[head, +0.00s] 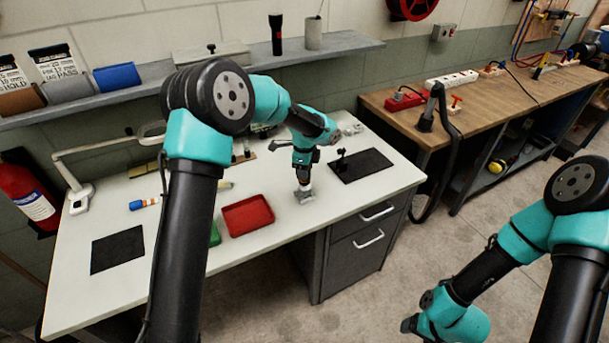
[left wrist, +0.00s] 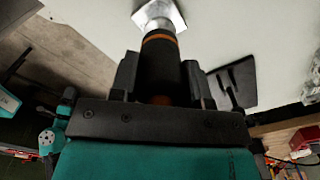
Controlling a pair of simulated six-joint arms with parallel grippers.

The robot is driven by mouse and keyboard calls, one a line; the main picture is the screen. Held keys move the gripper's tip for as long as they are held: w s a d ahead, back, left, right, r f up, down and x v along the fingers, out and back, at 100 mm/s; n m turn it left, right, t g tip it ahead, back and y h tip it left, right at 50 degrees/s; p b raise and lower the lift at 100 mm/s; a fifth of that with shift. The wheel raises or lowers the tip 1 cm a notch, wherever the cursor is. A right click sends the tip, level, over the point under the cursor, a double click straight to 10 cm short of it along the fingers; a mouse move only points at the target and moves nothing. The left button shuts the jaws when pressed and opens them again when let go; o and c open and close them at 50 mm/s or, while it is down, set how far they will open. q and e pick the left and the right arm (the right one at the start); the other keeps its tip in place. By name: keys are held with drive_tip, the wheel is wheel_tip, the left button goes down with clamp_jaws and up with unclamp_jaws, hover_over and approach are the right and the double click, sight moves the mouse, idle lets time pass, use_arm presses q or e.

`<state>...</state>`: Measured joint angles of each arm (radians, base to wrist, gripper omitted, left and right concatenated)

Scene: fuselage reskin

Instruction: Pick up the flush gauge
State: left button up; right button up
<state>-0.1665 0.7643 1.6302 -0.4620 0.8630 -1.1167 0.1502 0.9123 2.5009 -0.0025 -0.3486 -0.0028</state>
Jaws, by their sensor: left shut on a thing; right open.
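My left gripper (head: 303,178) is over the white table near its front right edge. It is shut on an upright black cylinder with an orange band and a silver foot with a flat square plate; I take this for the flush gauge (head: 305,197). In the left wrist view the gauge (left wrist: 160,55) stands between the two black fingers of the gripper (left wrist: 160,80), its plate pointing away from the wrist. I cannot tell whether the plate touches the table.
A red tray (head: 248,215) lies left of the gauge, with a green object (head: 215,234) beside it. A dark mat (head: 372,166) with a small black object lies to the right. Another dark mat (head: 117,250) and a white lamp (head: 80,200) are at the left.

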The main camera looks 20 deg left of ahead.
use_arm(q)
drive_tip(key=shift+s+d+r, duration=0.1)
drive_tip(key=shift+s+r, duration=0.1)
drive_tip(key=shift+r, duration=0.2)
drive_tip(key=s+d+r, duration=0.1)
drive_tip(key=s+d, duration=0.3)
drive_tip(key=s, duration=1.1)
drive_tip(key=shift+d+r, duration=0.15)
drive_tip(key=shift+r, duration=0.05)
drive_tip(key=shift+w, duration=0.15)
drive_tip(key=w+a+n, duration=0.3)
drive_tip(key=a, duration=0.9)
drive_tip(key=w+a+r+n, duration=0.1)
drive_tip(key=w+a+n, duration=0.2)
drive_tip(key=a, duration=0.9)
drive_tip(key=w+a+r+n, duration=0.1)
drive_tip(key=w+a+n, duration=0.2)
drive_tip(key=a, duration=0.9)
drive_tip(key=shift+w, duration=0.25)
drive_tip(key=shift+f, duration=2.9)
drive_tip(key=shift+f, duration=0.6)
